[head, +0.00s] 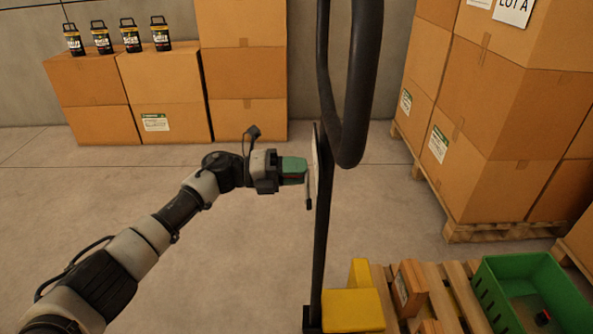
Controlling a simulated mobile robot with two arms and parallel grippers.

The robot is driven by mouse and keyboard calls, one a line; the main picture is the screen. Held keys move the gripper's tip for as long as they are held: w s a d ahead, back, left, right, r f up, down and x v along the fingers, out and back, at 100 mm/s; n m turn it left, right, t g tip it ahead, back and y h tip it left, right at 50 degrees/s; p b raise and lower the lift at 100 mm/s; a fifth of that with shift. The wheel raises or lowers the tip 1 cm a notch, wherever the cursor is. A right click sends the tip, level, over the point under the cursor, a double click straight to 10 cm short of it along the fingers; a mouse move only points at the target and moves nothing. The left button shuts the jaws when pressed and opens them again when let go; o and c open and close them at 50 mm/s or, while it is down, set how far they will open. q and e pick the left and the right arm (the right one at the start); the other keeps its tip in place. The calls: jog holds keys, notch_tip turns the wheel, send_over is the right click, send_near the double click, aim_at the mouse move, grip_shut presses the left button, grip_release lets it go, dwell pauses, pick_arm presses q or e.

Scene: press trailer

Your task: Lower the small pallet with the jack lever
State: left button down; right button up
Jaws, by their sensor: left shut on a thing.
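The jack's black handle (355,110) rises in the middle of the head view, with a large loop at its top. Its yellow body (352,311) is at the bottom. The small wooden pallet (470,296) lies right of the yellow body, partly cut off by the lower edge. My left gripper (306,172), with green fingers, reaches the handle's post from the left. It is shut on the thin dark jack lever (309,196), beside a pale plate on the post. The fingertips are partly hidden, and the pallet's height is hard to tell. My right gripper is out of view.
A green crate (505,294) and a small carton (410,288) sit on the small pallet. Large stacked cartons (495,110) stand on a pallet at right. More cartons (165,95) with several dark lanterns or cans line the back wall. Floor left of the jack is clear.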

pick_arm(q)
jog(key=c, duration=1.1)
grip_release()
jog(key=shift+s+d+f, duration=0.1)
jog(key=shift+s+f, duration=0.05)
jog(key=shift+f, duration=0.1)
jog(key=shift+o, duration=1.1)
jog(key=shift+r, duration=0.15)
jog(key=a, duration=1.1)
